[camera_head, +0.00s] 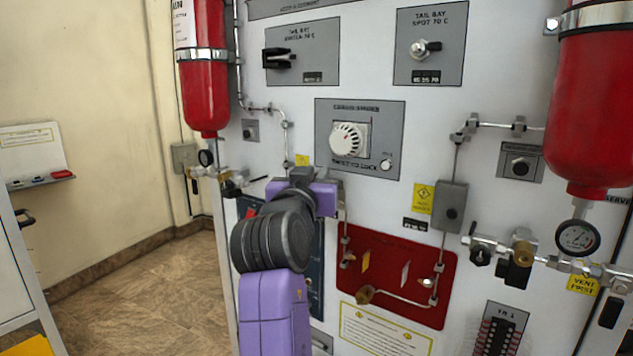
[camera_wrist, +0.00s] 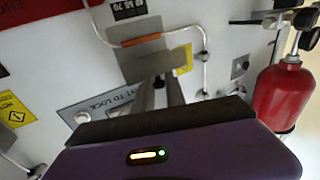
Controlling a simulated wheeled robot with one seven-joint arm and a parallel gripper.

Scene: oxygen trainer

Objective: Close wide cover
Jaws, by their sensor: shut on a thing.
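No part is plainly marked as the wide cover. In the wrist view, a grey plate with an orange edge (camera_wrist: 152,45) stands in front of the white panel, just beyond the fingers. My gripper (camera_wrist: 162,92) reaches it with narrow, close-set fingers, shut at its near edge. The exact contact is partly hidden by the gripper body. In the head view, my gripper (camera_head: 318,180) is at the panel, just below the white dial (camera_head: 347,138), and hides the plate. I cannot tell how far the plate is swung.
A red recessed panel (camera_head: 395,262) with pipes lies right of my arm. Red cylinders hang at the left (camera_head: 203,85) and right (camera_head: 592,110). A pressure gauge (camera_head: 577,238) and valves stick out at the right. Thin pipes run close to my gripper. Open floor (camera_head: 150,290) lies left.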

